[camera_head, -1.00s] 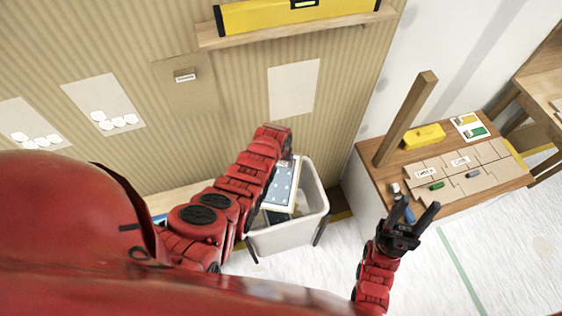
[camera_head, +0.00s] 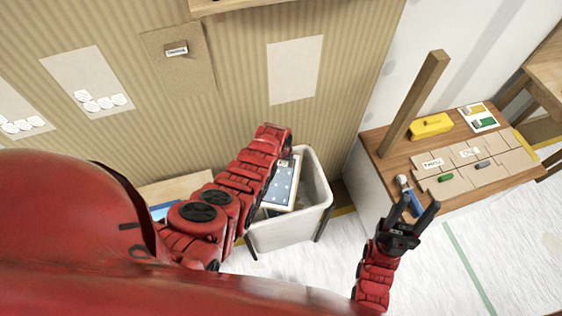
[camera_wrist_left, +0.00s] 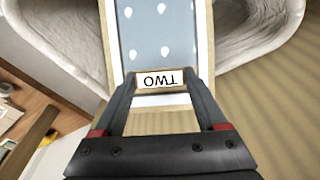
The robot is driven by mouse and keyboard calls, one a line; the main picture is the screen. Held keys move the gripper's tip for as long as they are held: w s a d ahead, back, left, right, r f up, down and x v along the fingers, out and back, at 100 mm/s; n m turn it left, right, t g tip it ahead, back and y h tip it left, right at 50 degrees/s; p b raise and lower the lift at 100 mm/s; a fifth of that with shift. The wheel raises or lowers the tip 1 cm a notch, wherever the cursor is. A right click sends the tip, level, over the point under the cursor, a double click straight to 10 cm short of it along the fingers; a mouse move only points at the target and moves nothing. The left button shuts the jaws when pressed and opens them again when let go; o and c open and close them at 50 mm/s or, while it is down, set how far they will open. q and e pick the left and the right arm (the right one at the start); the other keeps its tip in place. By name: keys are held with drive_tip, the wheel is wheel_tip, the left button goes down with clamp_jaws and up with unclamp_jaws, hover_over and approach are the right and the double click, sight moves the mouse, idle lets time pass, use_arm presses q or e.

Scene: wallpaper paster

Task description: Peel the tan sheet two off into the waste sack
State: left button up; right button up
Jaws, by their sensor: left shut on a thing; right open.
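My left gripper (camera_wrist_left: 160,88) is shut on a sheet (camera_wrist_left: 162,40) tagged TWO. The tag reads upside down in the left wrist view. The sheet has a blue-grey dotted face, a white border and tan edges. It also shows in the head view (camera_head: 283,186), tilted over the mouth of the whitish waste sack (camera_head: 292,236). In the head view my left arm hides the left fingertips and the sheet's left part. The sack's rim also shows in the left wrist view (camera_wrist_left: 62,28). My right gripper (camera_head: 415,207) is open and empty, in front of the wooden table.
The striped wall carries a pale bare-looking patch (camera_head: 294,70), a brown tagged sheet (camera_head: 180,78) and a pale sheet with white discs (camera_head: 88,82). The wooden table (camera_head: 400,172) holds a post (camera_head: 415,102), a yellow block (camera_head: 431,125) and several cardboard pieces (camera_head: 487,172).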

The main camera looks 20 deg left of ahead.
sight(280, 175)
use_arm(q)
drive_tip(key=o, duration=1.3)
drive_tip(key=shift+r, duration=0.1)
drive_tip(key=shift+r, duration=0.4)
drive_tip(key=shift+s+r, duration=0.2)
drive_tip(key=shift+r, duration=0.4)
drive_tip(key=s+r, duration=0.1)
drive_tip(key=r, duration=0.4)
drive_tip(key=s+r, duration=0.1)
drive_tip(key=r, duration=0.4)
drive_tip(key=r+b, duration=0.1)
drive_tip(key=r, duration=0.4)
drive_tip(key=shift+s+d, duration=0.15)
drive_tip(key=shift+s, duration=0.25)
